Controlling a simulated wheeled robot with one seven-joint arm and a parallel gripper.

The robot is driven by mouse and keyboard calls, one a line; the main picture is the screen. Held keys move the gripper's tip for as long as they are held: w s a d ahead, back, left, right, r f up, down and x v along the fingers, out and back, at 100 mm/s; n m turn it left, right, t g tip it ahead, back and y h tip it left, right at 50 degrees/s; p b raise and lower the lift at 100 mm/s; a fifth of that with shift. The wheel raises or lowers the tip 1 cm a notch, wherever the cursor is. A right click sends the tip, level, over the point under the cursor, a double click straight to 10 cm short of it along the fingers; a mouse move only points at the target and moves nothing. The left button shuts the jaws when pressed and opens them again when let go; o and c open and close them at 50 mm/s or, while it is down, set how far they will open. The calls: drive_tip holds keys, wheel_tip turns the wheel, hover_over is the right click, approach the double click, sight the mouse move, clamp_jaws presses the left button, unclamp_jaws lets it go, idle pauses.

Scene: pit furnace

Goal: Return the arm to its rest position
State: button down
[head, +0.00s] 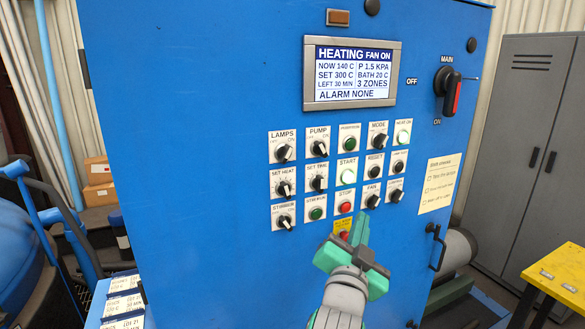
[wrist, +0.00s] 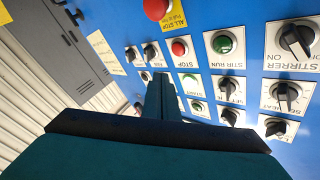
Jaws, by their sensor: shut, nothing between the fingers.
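My gripper (head: 360,228) is in front of the lower part of the blue control panel in the head view, just below the stop button. Its green fingers are shut and empty. In the wrist view the closed fingers (wrist: 162,95) point toward the rows of knobs and buttons. The blue control panel (head: 200,120) fills the middle of the head view. Whether the fingertips touch the panel cannot be told.
The screen (head: 352,74) reads heating, fan on, 140 C. The start button (head: 348,176) and heat-on lamp (head: 403,138) are lit. A door handle (head: 437,247) sticks out at the panel's lower right. Grey lockers (head: 520,140) and a yellow table (head: 560,275) stand at the right.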

drive_tip(key=s+a+f+n+y, duration=0.25)
drive_tip(key=s+f, duration=0.25)
drive_tip(key=f, duration=0.6)
drive_tip(key=s+a+f+n+y, duration=0.1)
drive_tip(key=s+a+f+n, duration=0.25)
drive_tip(key=f, duration=0.75)
drive_tip(key=s+a+f+n+y, duration=0.2)
drive_tip(key=s+a+f, duration=0.3)
drive_tip(key=f, duration=0.6)
drive_tip(key=s+a+f+n, duration=0.1)
drive_tip(key=s+a+f, duration=0.1)
drive_tip(key=s, duration=0.8)
drive_tip(key=s+a+f+n+g+y, duration=0.1)
drive_tip(key=s+a+f, duration=0.1)
drive_tip(key=s, duration=0.8)
drive_tip(key=s+a+f+g+y, duration=0.1)
drive_tip(key=s+f, duration=0.3)
drive_tip(key=s, duration=0.6)
drive_tip(key=shift+a+f+n, duration=0.15)
drive_tip(key=shift+a+n, duration=0.25)
drive_tip(key=shift+a, duration=0.45)
